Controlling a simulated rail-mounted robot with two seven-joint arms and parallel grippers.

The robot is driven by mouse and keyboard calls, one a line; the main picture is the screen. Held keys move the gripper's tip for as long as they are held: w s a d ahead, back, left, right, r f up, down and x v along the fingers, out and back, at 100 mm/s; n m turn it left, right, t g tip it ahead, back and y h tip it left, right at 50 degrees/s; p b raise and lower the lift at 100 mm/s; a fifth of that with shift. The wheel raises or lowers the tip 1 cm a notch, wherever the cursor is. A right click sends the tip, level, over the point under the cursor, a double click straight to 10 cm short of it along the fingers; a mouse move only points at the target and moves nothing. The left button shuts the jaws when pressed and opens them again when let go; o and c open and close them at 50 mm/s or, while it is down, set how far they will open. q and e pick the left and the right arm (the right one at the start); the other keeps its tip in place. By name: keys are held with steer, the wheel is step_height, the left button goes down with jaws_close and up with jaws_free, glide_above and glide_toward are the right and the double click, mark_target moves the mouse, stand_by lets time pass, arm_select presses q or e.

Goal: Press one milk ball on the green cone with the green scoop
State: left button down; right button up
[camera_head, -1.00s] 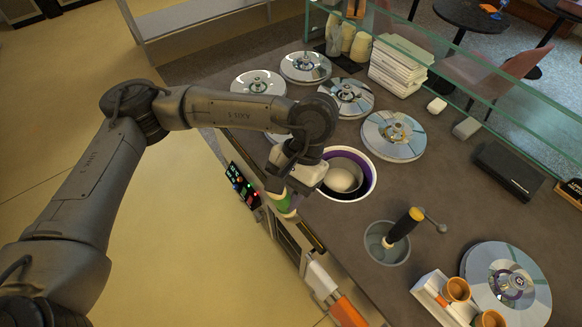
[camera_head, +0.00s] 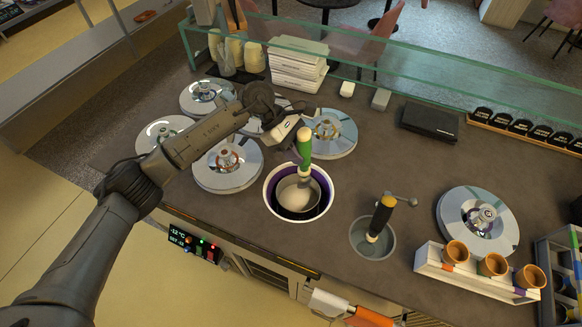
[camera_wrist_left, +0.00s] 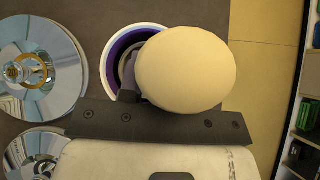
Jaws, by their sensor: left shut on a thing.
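My left gripper (camera_head: 296,134) is shut on the green scoop (camera_head: 305,150), held upright with its lower end down inside the purple-lined open well (camera_head: 270,192). My right gripper is not in view.
A second scoop with a black handle (camera_head: 382,215) stands in a round grey well (camera_head: 357,236) right of the open one. Shiny round lids (camera_head: 226,164) cover wells at left and one (camera_head: 477,221) at right. A glass screen (camera_head: 400,68) runs along the back.

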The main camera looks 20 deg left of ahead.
arm_select(q)
steer(key=shift+w+d+n+t, duration=0.2)
steer(key=shift+d+n+t, duration=0.3)
steer(key=shift+d+n, duration=0.15)
steer(key=shift+n+h, duration=0.25)
steer(key=shift+h, duration=0.05)
steer(key=shift+a+r, duration=0.1)
steer(key=shift+a, duration=0.05)
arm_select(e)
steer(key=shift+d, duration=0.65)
